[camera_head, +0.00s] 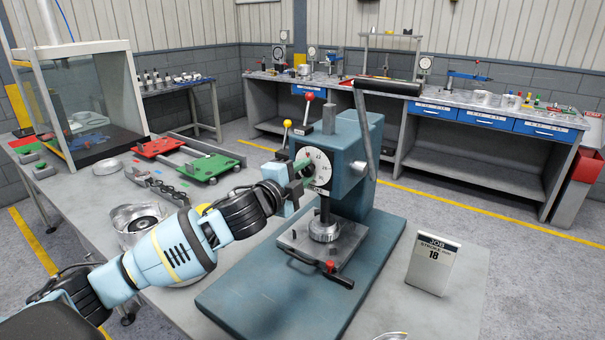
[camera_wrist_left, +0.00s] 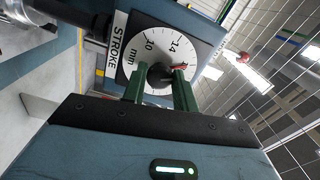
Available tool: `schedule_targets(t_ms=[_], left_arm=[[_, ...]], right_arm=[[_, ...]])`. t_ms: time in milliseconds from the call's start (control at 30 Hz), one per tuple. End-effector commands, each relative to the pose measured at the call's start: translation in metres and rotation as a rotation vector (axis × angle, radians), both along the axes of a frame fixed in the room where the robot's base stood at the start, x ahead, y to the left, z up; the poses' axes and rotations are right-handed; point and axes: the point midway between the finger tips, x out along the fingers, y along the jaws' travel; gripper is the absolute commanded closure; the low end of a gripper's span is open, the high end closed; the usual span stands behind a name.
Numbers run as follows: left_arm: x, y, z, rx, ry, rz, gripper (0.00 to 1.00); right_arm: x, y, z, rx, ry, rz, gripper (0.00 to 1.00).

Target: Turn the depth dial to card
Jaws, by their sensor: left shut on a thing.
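The press (camera_head: 345,150) stands on a blue base plate with a round white stroke dial (camera_head: 320,172) on its front. In the left wrist view the dial (camera_wrist_left: 148,42) is marked STROKE and mm, with 10 and 14 readable. A red mark shows near the right finger, below the 14. My left gripper (camera_head: 302,164) is at the dial. Its green fingers (camera_wrist_left: 160,82) are shut on the dark centre knob (camera_wrist_left: 160,74), which they partly hide along with the lower face. The white card (camera_head: 433,264) stands right of the press and reads JOB STROKE mm 18. My right gripper is out of view.
A lever with a black grip (camera_head: 388,87) reaches out at the press's upper right. Red (camera_head: 160,147) and green (camera_head: 209,166) pallets lie on the bench behind my left arm. The bench around the card is mostly clear.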

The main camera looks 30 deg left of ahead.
Motion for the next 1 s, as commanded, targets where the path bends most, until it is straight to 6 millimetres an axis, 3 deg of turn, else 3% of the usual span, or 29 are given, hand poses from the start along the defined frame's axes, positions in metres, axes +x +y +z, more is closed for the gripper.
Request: schedule_targets(t_ms=[400, 433, 567, 1000], left_arm=[[0.0000, 0.0002, 0.0001, 0.006, -0.001, 0.000, 0.94], [0.0000, 0.0002, 0.0000, 0.006, -0.001, 0.001, 0.68], [0.0000, 0.0002, 0.0001, 0.005, -0.001, 0.001, 0.51], [-0.0097, 0.0023, -0.0014, 0.005, 0.002, 0.002, 0.50]], right_arm=[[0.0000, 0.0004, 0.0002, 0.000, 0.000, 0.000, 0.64], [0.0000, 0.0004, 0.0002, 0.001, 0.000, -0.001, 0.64], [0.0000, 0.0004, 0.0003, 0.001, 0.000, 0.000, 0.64], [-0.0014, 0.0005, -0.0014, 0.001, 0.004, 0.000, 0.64]])
